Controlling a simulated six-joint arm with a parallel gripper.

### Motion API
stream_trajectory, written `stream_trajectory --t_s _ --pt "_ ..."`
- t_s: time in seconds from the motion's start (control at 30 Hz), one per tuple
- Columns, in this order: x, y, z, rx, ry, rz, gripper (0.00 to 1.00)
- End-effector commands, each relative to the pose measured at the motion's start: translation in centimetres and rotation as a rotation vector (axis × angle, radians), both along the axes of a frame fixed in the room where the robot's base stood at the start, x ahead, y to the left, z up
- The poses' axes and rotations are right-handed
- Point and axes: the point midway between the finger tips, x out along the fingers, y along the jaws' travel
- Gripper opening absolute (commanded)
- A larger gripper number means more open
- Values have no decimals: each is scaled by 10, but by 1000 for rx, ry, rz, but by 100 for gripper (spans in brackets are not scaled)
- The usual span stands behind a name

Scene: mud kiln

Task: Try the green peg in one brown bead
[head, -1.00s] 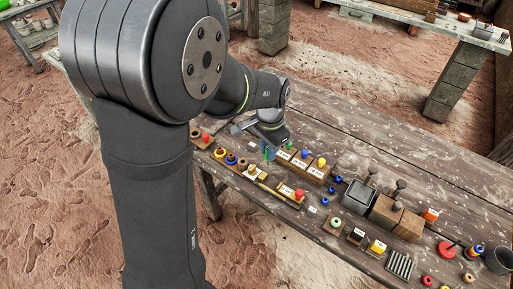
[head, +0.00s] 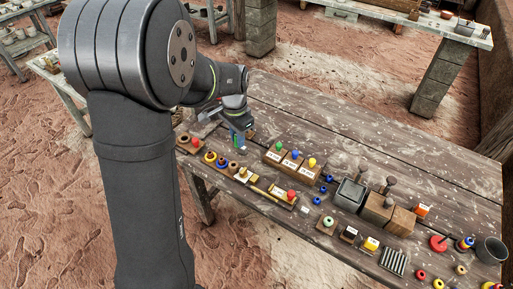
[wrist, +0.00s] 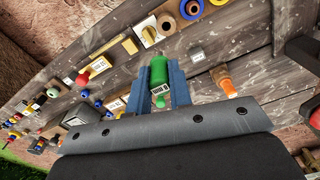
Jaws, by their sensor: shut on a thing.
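In the head view my gripper (head: 237,142) is above the table's left part, and the peg is mostly hidden. A brown bead (head: 233,167) sits at the right end of a row with a yellow bead (head: 210,157) and a blue bead (head: 221,161).
Labelled wooden blocks with a green, a blue and a yellow ball (head: 312,163) stand right of my gripper. A block with a red ball (head: 291,194) is nearer the front edge. A grey square container (head: 350,193) stands further right. The table's back is clear.

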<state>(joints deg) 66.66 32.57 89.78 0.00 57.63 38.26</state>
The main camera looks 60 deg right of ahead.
Motion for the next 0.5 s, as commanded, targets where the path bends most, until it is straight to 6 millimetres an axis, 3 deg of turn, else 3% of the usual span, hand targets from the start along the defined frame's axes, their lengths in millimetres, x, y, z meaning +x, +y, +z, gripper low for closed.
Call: stream_trajectory --t_s 0.03,0.2,0.33,0.5 --pt "24 0 -3 1 1 9 4" --pt "84 3 -9 0 0 6 4" --pt "113 8 -13 0 1 3 4" --pt "127 11 -16 1 1 0 4"
